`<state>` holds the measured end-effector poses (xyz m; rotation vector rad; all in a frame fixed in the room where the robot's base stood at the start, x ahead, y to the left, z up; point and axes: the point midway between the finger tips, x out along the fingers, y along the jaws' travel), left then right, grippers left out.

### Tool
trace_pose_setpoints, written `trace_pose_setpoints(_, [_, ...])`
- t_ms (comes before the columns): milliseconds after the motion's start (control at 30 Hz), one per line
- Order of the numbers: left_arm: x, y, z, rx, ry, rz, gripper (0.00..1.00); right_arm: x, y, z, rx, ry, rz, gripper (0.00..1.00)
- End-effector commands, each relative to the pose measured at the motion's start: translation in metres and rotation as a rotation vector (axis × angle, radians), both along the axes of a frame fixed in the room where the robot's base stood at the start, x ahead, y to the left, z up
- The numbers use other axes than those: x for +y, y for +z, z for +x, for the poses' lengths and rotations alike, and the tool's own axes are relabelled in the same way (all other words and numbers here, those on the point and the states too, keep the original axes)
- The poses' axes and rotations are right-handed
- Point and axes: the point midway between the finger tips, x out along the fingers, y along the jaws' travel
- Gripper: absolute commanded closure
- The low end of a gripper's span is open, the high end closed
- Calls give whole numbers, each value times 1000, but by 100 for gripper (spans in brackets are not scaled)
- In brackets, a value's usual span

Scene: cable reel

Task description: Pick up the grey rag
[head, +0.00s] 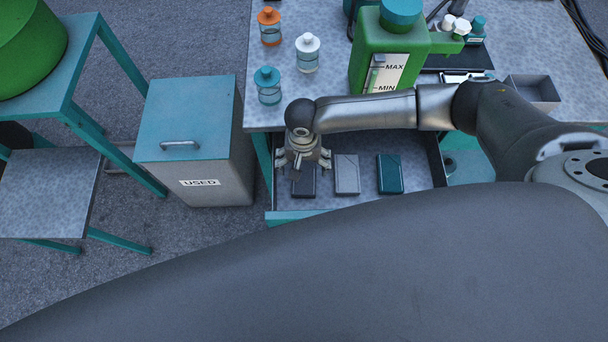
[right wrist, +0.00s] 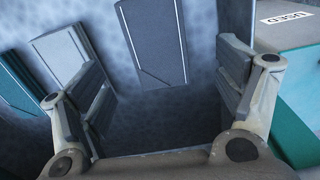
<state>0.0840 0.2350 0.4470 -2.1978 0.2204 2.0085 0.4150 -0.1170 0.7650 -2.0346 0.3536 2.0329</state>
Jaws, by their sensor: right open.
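Three flat folded rags lie in a row in an open drawer. A light grey rag (head: 347,175) is in the middle, a dark grey one (head: 304,186) on the left and a teal one (head: 390,174) on the right. My right gripper (head: 302,164) is open and empty, pointing down above the dark grey rag and partly covering it. In the right wrist view, the dark grey rag (right wrist: 152,42) shows between the fingers towards the top. The light grey rag (right wrist: 60,55) is partly behind the left finger, and the teal rag (right wrist: 17,85) is at the left edge. My left gripper is not in view.
The drawer's front edge (head: 292,215) is teal. A bin marked USED (head: 215,165) stands left of it. The bench top (head: 335,82) above holds small bottles and a green canister (head: 385,50). My right arm crosses over the bench front.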

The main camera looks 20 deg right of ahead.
Motion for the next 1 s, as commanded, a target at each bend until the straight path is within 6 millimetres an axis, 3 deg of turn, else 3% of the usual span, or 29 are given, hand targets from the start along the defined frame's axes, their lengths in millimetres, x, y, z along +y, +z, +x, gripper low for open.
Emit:
trace_pose_setpoints(500, [0,7,2,-3,-1,-1,100,-2,-54,-3,0,0,-2,12])
trace_pose_setpoints(767, [0,7,3,-5,-1,0,100,-2,-57,-3,0,-1,-1,12])
trace_pose_setpoints(1000, [0,7,3,-5,-1,0,100,-2,-57,-3,0,-1,-1,41])
